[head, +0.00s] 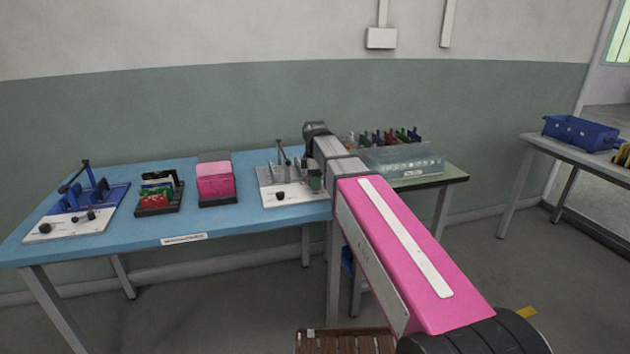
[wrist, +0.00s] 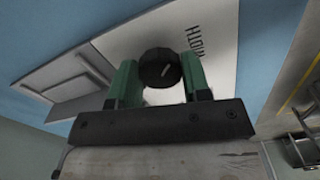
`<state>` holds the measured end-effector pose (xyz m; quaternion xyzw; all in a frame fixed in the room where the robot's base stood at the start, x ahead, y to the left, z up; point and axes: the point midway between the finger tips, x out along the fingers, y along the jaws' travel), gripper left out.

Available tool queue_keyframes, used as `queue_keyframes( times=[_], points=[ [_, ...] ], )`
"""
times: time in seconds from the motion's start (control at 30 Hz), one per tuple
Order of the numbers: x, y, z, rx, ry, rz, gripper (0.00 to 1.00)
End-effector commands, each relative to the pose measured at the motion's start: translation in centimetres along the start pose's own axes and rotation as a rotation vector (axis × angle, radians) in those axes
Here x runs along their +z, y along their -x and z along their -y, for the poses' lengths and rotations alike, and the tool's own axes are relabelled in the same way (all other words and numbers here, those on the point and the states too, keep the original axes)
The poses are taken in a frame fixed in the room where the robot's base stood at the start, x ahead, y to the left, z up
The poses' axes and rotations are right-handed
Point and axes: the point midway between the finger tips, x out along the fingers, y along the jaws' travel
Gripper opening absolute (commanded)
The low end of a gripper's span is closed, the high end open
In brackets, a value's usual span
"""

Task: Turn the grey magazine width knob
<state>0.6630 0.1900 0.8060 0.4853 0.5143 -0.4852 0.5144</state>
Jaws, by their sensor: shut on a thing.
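The grey magazine (head: 268,178) stands at the right end of the blue table, with a pale front panel and upright pins. In the head view, my gripper (head: 315,181) is at the right end of the grey magazine, and I cannot make out the held knob there. Another black knob (head: 280,196) shows on the panel.
On the blue table (head: 130,218) stand a blue magazine (head: 85,203) at far left, a card holder (head: 158,196) and a pink box (head: 215,182). A clear bin (head: 405,160) and several coloured-handled tools are behind my arm. A blue crate (head: 578,133) is on the right table.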

Motion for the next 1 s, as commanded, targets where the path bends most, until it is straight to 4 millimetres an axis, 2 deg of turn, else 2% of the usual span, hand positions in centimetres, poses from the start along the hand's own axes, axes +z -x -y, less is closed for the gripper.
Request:
queue_keyframes(
  times=[0.27,1.0],
  points=[
    [0.00,0.04,0.03,-0.001,-0.143,0.000,0.20],
    [-0.05,0.06,0.10,0.000,-0.834,0.000,0.20]
  ],
)
